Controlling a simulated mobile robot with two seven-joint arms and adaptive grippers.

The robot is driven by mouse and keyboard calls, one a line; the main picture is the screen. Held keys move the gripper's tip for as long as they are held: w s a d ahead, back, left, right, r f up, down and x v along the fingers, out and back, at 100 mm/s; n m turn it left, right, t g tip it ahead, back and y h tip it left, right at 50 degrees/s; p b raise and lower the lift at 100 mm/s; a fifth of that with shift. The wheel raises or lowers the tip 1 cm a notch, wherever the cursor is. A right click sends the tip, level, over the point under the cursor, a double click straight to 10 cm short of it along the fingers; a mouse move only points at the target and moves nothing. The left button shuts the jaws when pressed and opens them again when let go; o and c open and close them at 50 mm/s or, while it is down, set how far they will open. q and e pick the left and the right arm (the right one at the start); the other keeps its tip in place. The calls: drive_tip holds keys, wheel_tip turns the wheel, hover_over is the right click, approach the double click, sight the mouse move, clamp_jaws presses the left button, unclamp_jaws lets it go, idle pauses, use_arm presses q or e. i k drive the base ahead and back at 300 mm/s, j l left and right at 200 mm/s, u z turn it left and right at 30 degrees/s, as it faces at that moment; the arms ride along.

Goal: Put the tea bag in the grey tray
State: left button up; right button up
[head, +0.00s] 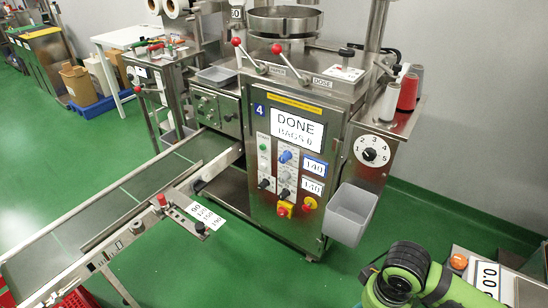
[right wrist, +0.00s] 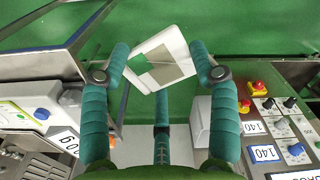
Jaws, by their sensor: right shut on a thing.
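The tea bag (right wrist: 172,64), a white packet with a green and beige patch, is in the right wrist view between the two teal fingers of my right gripper (right wrist: 159,52). The gripper is shut on it. A grey open tray (head: 350,213) hangs on the right side of the machine's front in the head view. A pale grey surface, which looks like this tray (right wrist: 201,125), shows beyond the fingers in the right wrist view, partly hidden by them. In the head view only part of my green right arm shows, at the lower right. My left gripper is not in view.
The packing machine (head: 290,110) has a DONE display, buttons and knobs. A conveyor (head: 110,215) runs to its left. Another grey container (head: 215,75) sits on the machine's left. A scale (head: 487,276) reading 0.0 is at the lower right. Green floor is clear in front.

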sight(217, 77)
drive_tip(key=i+j+u, duration=0.25)
drive_tip(key=i+u, duration=0.15)
drive_tip(key=i+j+u, duration=0.15)
drive_tip(key=i+u, duration=0.7)
